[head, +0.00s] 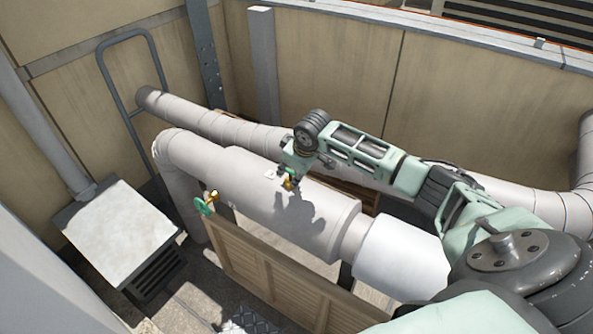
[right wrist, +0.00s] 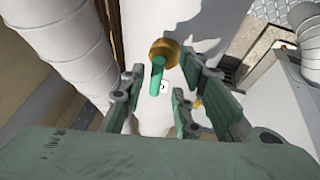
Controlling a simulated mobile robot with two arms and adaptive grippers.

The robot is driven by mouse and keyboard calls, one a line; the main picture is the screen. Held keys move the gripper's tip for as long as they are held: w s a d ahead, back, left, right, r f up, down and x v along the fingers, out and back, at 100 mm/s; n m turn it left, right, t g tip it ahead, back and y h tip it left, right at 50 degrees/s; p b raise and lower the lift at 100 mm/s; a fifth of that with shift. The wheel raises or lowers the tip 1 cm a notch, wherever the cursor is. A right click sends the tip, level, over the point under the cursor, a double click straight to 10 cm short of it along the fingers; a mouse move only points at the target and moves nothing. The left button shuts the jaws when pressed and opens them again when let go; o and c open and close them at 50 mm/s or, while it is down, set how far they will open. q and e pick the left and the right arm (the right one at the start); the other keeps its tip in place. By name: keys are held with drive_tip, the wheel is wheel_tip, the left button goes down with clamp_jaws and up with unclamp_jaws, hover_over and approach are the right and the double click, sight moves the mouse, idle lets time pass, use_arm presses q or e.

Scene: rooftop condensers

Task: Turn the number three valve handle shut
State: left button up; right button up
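A brass valve with a green lever handle (right wrist: 157,76) stands on the thick white pipe in the right wrist view. Its brass body (right wrist: 165,52) also shows in the head view as a small gold spot (head: 289,183). A small white label (right wrist: 164,86) lies beside the handle; I cannot read its number surely. My right gripper (right wrist: 166,75) is open, with its fingers on both sides of the handle; contact is not clear. In the head view the right gripper (head: 292,174) is just above the pipe. My left gripper is not in view.
A wooden panel (head: 260,265) stands in front of the pipe. A thinner pipe (head: 215,122) runs behind. A grey box unit (head: 118,230) stands at left, and walls close the back.

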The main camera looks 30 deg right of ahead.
drive_tip(key=shift+x, duration=0.8)
drive_tip(key=shift+c, duration=0.5)
drive_tip(key=shift+f, duration=0.1)
clamp_jaws()
